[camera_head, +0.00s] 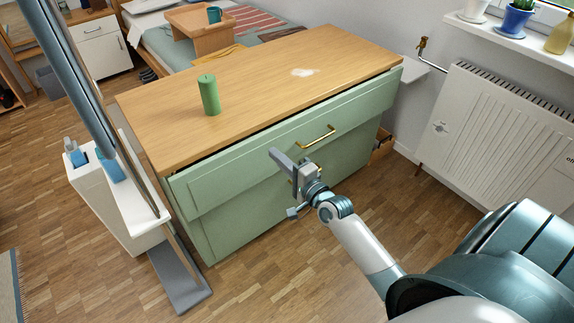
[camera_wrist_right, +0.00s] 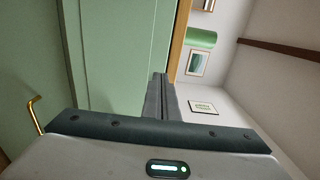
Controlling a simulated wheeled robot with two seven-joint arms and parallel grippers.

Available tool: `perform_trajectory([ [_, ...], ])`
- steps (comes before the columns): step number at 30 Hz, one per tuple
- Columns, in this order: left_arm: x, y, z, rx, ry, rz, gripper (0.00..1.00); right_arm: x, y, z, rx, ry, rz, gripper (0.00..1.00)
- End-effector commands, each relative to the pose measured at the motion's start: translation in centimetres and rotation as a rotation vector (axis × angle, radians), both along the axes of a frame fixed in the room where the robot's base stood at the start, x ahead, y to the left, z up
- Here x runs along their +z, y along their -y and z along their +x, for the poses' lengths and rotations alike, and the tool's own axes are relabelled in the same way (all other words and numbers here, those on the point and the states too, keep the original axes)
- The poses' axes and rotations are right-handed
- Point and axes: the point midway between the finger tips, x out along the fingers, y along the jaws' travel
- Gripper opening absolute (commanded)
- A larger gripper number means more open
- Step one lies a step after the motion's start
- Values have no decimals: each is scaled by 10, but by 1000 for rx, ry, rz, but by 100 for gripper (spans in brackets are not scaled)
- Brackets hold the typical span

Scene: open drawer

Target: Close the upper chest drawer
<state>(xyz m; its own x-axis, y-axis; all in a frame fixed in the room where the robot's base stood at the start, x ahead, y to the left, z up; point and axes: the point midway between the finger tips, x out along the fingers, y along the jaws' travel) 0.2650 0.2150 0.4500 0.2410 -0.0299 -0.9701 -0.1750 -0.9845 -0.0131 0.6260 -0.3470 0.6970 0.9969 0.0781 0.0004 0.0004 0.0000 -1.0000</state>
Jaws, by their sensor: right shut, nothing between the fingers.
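The chest (camera_head: 340,63) has a wooden top and a pale green front. Its upper drawer (camera_head: 250,148) stands slightly out, with a dark gap under the top's edge. A brass handle (camera_head: 316,136) is on the drawer's front. My right gripper (camera_head: 279,158) is shut and empty, in front of the upper drawer, left of and below that handle. In the right wrist view the closed fingers (camera_wrist_right: 161,98) point along the green front (camera_wrist_right: 125,50); whether they touch it I cannot tell. A brass handle (camera_wrist_right: 35,115) shows at left there. My left gripper is not in view.
A green candle (camera_head: 209,95) and a pale patch (camera_head: 304,72) are on the chest top. A white bin (camera_head: 115,200) and a long-handled floor tool (camera_head: 180,280) stand left of the chest. A white radiator (camera_head: 490,125) is at right. Floor in front is clear.

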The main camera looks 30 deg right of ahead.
Motion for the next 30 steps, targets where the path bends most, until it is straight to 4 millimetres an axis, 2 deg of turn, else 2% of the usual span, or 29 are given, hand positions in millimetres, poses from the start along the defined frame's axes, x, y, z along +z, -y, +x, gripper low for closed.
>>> perform_trajectory([
  [1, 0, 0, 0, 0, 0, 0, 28, 1, -1, 10, 0, 1, 1, 0],
  [6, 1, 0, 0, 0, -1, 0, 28, 1, -2, 34, 0, 1, 0, 0],
  [12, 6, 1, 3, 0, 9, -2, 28, 0, -4, 51, 0, 0, 0, 0],
  [26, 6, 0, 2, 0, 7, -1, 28, 0, -4, 55, 0, 0, 0, 0],
  [30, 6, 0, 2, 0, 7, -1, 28, 0, -5, 63, 0, 0, 1, 0],
])
